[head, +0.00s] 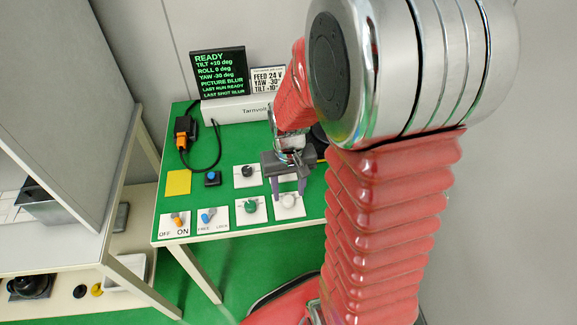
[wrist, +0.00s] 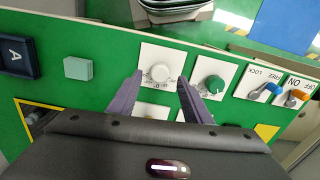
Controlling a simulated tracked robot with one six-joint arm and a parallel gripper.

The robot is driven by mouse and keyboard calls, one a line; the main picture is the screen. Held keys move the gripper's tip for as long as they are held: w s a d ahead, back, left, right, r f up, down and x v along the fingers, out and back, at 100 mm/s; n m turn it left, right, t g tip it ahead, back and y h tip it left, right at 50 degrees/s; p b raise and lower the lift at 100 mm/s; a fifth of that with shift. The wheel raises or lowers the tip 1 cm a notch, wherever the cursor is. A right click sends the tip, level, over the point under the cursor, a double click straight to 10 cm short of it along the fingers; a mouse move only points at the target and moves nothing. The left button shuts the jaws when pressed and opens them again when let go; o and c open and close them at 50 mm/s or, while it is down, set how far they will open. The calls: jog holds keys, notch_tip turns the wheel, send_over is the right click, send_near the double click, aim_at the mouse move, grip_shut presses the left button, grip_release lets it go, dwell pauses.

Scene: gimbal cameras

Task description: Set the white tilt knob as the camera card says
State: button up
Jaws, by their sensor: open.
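The white tilt knob (wrist: 160,73) sits on a white dial plate at the panel's front edge; it also shows in the head view (head: 289,200). My gripper (wrist: 160,79) is open, with one purple finger on each side of the knob. I cannot tell whether the fingers touch it. In the head view my gripper (head: 288,193) points down over the plate. The white card (head: 266,80) at the back reads FEED 24 V, YAW -30, TILT +10; my arm hides its right part. The black screen (head: 220,72) reads READY, TILT +10, ROLL 0, YAW -30, PICTURE BLUR.
A green knob (head: 251,205) is left of the white one; a black knob (head: 248,171) is behind it. A FREE/LOCK lever (head: 208,216), an OFF/ON switch (head: 177,220) and a blue button (head: 212,177) are further left. A black cable (head: 218,150) lies behind.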

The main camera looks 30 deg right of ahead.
aim_at(289, 199)
notch_tip(289, 199, up, 10)
jog(key=shift+r, duration=0.2)
dwell(0.7)
jog(key=s+a+r+n+t, duration=0.3)
jog(key=s+a+r+t, duration=0.2)
jog(key=s+a+r, duration=0.4)
notch_tip(289, 199, up, 2)
jog(key=shift+s+a+r+t, duration=0.2)
jog(key=shift+s+a+t, duration=0.05)
jog(key=shift+a+t, duration=0.1)
jog(key=shift+d, duration=0.1)
dwell(4.8)
